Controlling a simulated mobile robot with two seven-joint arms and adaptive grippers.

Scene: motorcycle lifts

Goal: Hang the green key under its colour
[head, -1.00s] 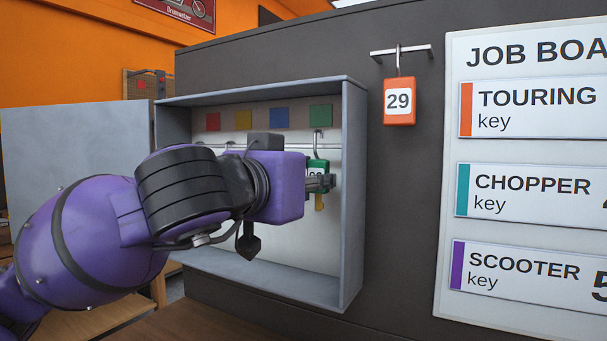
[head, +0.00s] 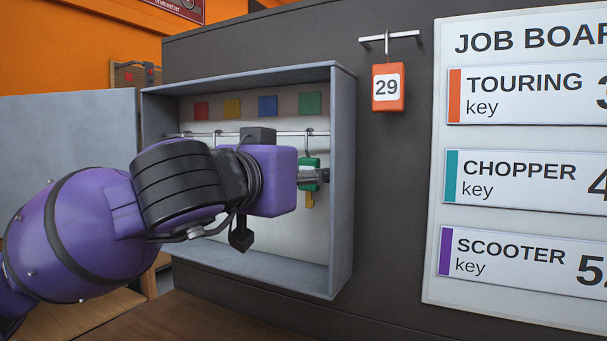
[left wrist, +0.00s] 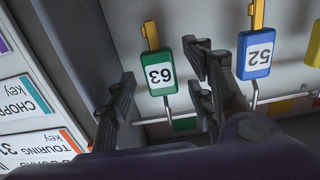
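The green key (head: 308,165) hangs from its hook on the rail (head: 325,133) inside the grey cabinet, below the green square (head: 310,103). In the left wrist view, which is upside down, its tag (left wrist: 158,74) reads 63 and its hook meets the rail. My left gripper (head: 316,176) is at the tag. In the wrist view the fingers of my left gripper (left wrist: 165,88) are spread apart, one on each side of the green tag, with a gap. My right gripper is not in view.
A blue key tag (left wrist: 256,54), reading 52, hangs close beside the left fingers. The cabinet (head: 342,180) has a side wall just right of the green key. An orange tag (head: 387,88), 29, hangs outside, near the job board (head: 433,200).

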